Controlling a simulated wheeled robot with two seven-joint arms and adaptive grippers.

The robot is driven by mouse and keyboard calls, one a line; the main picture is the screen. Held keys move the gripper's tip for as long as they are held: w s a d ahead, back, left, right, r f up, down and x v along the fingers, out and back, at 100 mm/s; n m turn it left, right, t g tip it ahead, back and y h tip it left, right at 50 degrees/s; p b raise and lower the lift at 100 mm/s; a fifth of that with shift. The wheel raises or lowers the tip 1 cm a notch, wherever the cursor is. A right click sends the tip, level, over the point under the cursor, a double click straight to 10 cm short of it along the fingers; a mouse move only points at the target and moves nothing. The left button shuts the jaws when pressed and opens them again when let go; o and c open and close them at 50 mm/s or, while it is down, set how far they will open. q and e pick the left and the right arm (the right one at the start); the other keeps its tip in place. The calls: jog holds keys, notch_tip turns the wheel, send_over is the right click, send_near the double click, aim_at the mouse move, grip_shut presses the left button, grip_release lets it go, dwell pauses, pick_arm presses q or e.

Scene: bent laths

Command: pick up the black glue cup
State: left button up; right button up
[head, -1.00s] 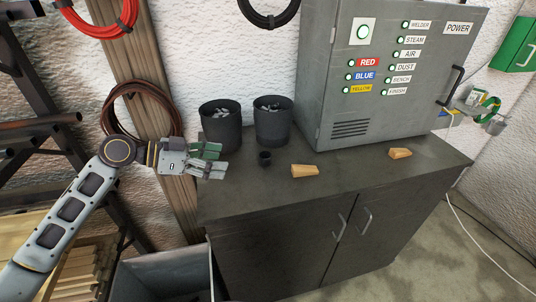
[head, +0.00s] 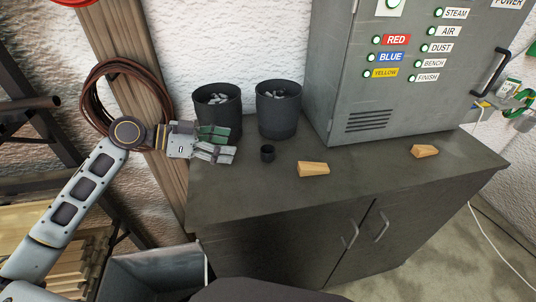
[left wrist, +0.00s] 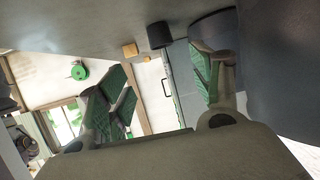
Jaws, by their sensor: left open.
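The black glue cup (head: 267,153) is small and stands upright on the dark cabinet top (head: 240,200), in front of the two big dark bins. It also shows in the left wrist view (left wrist: 160,35), at the top, beyond the space between the fingers. My left gripper (head: 228,145) is open and empty. In the head view it is to the left of the cup, a short gap away, with its fingers pointing right toward it. Its green-padded fingers (left wrist: 165,95) show spread apart in the left wrist view. My right gripper is not in view.
Two dark bins with grey pieces, a left one (head: 218,118) and a right one (head: 279,122), stand behind the cup. Two wooden wedges (head: 313,169) (head: 425,151) lie to the right. A grey control cabinet (head: 350,90) stands at the back right. The front of the top is clear.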

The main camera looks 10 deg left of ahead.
aim_at(268, 154)
pick_arm(q)
jog(key=shift+w, duration=0.1)
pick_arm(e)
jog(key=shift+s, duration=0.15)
pick_arm(q)
jog(key=shift+w+d+f, duration=0.15)
jog(key=shift+w+d, duration=0.05)
jog(key=shift+d, duration=0.1)
jog(key=shift+p+x, duration=0.65)
jog(key=shift+x, duration=3.15)
jog(key=shift+d, duration=0.15)
jog(key=shift+f, duration=0.1)
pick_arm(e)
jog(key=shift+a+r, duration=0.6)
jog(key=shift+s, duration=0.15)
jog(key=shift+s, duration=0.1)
